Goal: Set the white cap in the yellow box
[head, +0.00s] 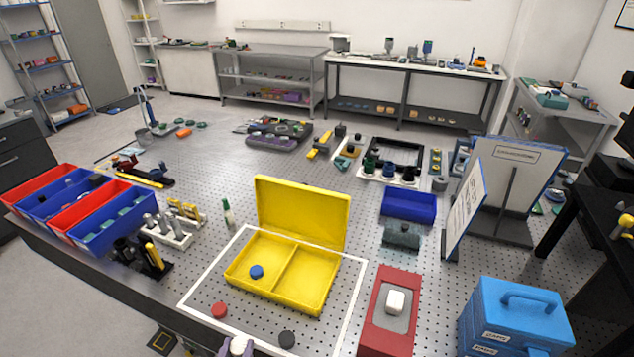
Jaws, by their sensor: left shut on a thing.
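The open yellow box (318,298) stands on the perforated table inside a white outline, its lid raised at the back. A divider splits it into two compartments. A blue cap (256,271) lies in the left compartment; the right compartment is empty. My left gripper (237,347) shows only partly at the bottom edge, in front of the box. It is shut on the white cap (238,344), apart from the box. A red cap (219,310) and a dark cap (287,339) lie on the table in front of the box. My right gripper is not in view.
A red block with a grey top (387,336) carrying a white piece (396,301) stands right of the box. A blue case (515,318) is further right. A vial (227,212) and a rack (172,232) stand to the left. The raised lid blocks the back.

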